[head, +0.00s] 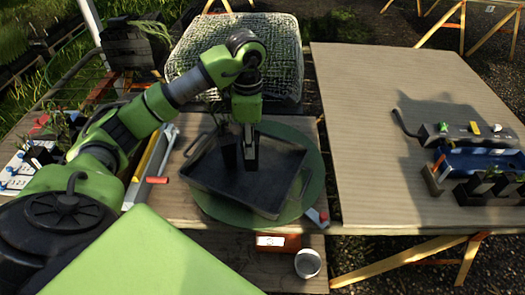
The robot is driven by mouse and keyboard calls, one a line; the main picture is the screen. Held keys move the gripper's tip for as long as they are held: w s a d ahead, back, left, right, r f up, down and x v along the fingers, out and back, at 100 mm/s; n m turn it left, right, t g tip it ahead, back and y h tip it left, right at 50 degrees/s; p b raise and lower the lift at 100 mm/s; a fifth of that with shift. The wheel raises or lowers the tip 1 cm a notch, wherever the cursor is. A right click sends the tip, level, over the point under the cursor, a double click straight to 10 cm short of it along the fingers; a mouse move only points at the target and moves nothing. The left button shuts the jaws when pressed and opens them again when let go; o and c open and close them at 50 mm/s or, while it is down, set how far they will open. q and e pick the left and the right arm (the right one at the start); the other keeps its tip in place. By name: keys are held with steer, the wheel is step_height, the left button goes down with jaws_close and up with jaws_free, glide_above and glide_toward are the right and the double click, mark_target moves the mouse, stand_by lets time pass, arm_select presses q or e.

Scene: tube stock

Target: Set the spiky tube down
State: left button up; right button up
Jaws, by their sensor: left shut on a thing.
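My left gripper (250,160) points straight down over a dark rectangular tray (262,203). It is shut on a dark, slim thing at its fingertips, which I take to be the spiky tube; its spikes are too small and dark to make out. I cannot tell whether its lower end touches the tray floor. A dark upright shape (229,154) shows just left of the fingers; I cannot tell what it is. The tray lies on a round green mat (313,165). My right gripper is not in view.
A red-brown box (277,243) and a grey cup (308,263) stand at the near edge. A pale wicker-like basket (285,60) stands behind. On the right table (375,110) are a grey power strip (467,133) and a blue bin (480,162); its left part is clear.

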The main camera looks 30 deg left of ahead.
arm_select(q)
steer(key=w+f+p, duration=0.2)
steer(key=w+f, duration=0.2)
steer(key=f, duration=0.4)
steer(key=shift+w+d+f+p, duration=0.25)
steer(key=shift+d+f+p, duration=0.05)
steer(key=shift+d+f, duration=0.15)
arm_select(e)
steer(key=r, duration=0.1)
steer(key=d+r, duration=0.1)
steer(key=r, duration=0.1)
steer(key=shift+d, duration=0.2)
arm_select(q)
steer(key=shift+f, duration=0.15)
steer(key=o, duration=1.2)
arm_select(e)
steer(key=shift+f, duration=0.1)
